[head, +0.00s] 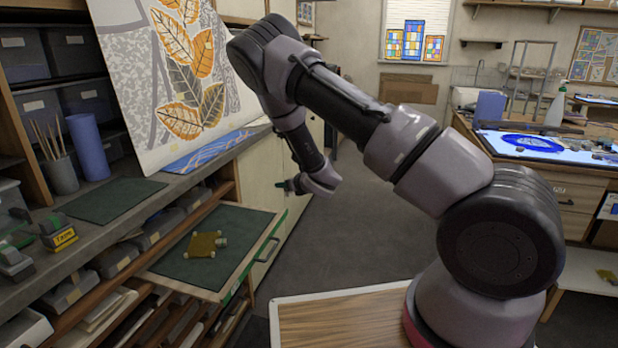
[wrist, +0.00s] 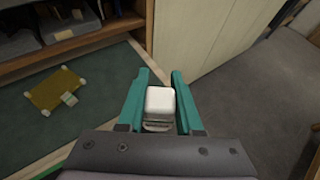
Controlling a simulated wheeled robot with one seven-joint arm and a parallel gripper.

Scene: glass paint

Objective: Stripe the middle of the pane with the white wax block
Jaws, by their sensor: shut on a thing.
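The white wax block (wrist: 159,101) sits between the teal fingers of my gripper (wrist: 158,90) in the wrist view, and the gripper is shut on it. In the head view my gripper (head: 287,186) hangs above the floor, to the right of and higher than the pull-out board; the block cannot be made out there. The amber pane (head: 205,244) lies flat on the board's green mat, with small pale pieces at its corners. It also shows at the left of the wrist view (wrist: 55,90), apart from the gripper. I can make out no white stripe on its middle.
The pull-out board (head: 243,265) juts from the shelving at left. A counter above it carries a dark green mat (head: 112,200), a blue cylinder (head: 88,147), a cup of sticks (head: 61,173) and a large leaf-patterned panel (head: 165,70). The grey floor (head: 345,230) is clear.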

